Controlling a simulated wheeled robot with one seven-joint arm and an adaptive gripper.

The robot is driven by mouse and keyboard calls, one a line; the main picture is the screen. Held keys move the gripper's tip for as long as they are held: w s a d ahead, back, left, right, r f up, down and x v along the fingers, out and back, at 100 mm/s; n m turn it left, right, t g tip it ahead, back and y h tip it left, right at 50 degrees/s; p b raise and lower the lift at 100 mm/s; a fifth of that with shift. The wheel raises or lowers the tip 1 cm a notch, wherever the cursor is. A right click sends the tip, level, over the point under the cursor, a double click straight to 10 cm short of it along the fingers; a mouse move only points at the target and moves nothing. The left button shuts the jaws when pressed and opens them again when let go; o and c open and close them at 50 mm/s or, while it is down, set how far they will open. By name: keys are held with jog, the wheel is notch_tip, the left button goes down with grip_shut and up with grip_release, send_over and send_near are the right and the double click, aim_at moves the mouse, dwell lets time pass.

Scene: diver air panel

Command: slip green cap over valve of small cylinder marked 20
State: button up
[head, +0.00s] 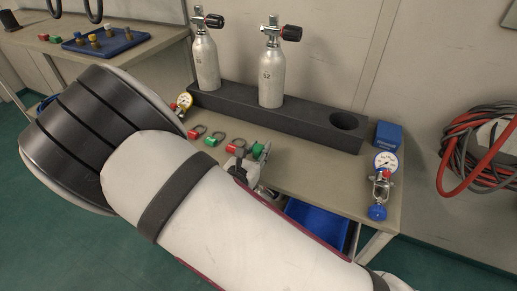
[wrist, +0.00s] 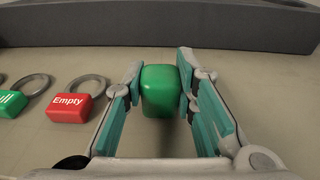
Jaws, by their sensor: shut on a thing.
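My gripper (wrist: 160,92) is shut on the green cap (wrist: 160,88), a rounded block between its teal pads in the wrist view. In the head view the cap (head: 258,150) shows partly at the fingers of my gripper, low over the bench and in front of the rack. Two silver cylinders, one at the left (head: 205,62) and one in the middle (head: 271,76), stand upright in the rack. Each has a valve with a dark knob on top, uncovered. Their markings are too small to read.
The dark rack (head: 310,123) runs along the back of the bench (head: 320,172), with an empty hole at right. Red and green ring tags, including the red Empty tag (wrist: 69,107), lie left of my gripper. A gauge (head: 386,163) and a blue box (head: 388,135) stand at right.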

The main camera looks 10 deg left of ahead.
jog(key=shift+f, duration=0.25)
jog(key=o, duration=0.8)
jog(key=v, duration=1.2)
